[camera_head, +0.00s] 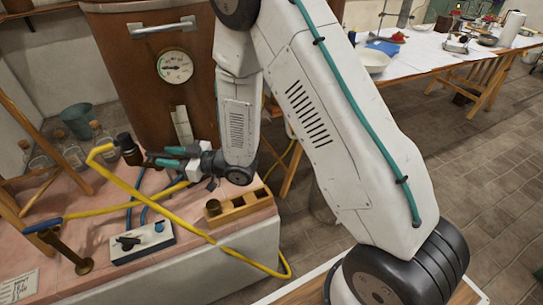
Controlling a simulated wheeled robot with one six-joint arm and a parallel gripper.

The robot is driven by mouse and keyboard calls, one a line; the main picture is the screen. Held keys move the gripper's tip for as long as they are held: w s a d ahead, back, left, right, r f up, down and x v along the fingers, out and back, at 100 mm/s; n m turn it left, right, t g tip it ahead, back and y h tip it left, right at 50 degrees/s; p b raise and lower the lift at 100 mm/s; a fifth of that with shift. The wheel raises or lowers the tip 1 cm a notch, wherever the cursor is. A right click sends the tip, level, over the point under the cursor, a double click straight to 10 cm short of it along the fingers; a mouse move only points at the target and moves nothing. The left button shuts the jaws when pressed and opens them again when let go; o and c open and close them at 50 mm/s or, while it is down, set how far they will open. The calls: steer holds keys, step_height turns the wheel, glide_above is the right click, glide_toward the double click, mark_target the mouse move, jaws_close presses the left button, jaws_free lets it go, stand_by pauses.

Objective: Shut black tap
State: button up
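A white block (142,243) on the pink-tiled bench top carries a small black tap-like lever (127,241) and a blue part (159,227). A dark cylindrical piece (129,149) stands farther back, beside a bend in the yellow hose. I cannot tell for certain which of these black pieces is the tap. My gripper (158,157) points left over the bench, its two teal-and-dark fingers apart with a gap between them. Its tips are close to the dark cylindrical piece in the picture; I cannot tell whether they touch. Nothing shows held between them.
Yellow hose (150,200) loops across the bench and over its front edge. A wooden box (238,207) sits at the bench's right corner. Glass bottles (73,153) and a teal pot (77,120) stand behind. A brown cabinet with a gauge (175,67) rises behind my gripper.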

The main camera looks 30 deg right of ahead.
steer(key=shift+s+a+m+t+h, duration=0.1)
steer(key=shift+s+m+t+h, duration=0.05)
steer(key=shift+m+t+h, duration=0.2)
steer(key=shift+s+m+t+h, duration=0.2)
steer(key=shift+m+t+h, duration=0.05)
steer(key=shift+t, duration=0.2)
steer(key=v, duration=0.7)
steer(key=s+d+f+m+g+h, duration=0.2)
steer(key=d+f+g+h, duration=0.3)
steer(key=d+f+h, duration=0.4)
steer(key=s+d+r+m+g+h, duration=0.2)
steer(key=s+d+r+g, duration=0.1)
steer(key=s+d+r, duration=0.2)
steer(key=s+d+r+m+g+h, duration=0.3)
steer(key=s+d+r+g, duration=0.1)
steer(key=s+r, duration=0.4)
step_height(320, 180, up, 2)
steer(key=shift+s+d+r, duration=0.1)
steer(key=shift+s+d, duration=0.3)
steer(key=shift+d, duration=0.5)
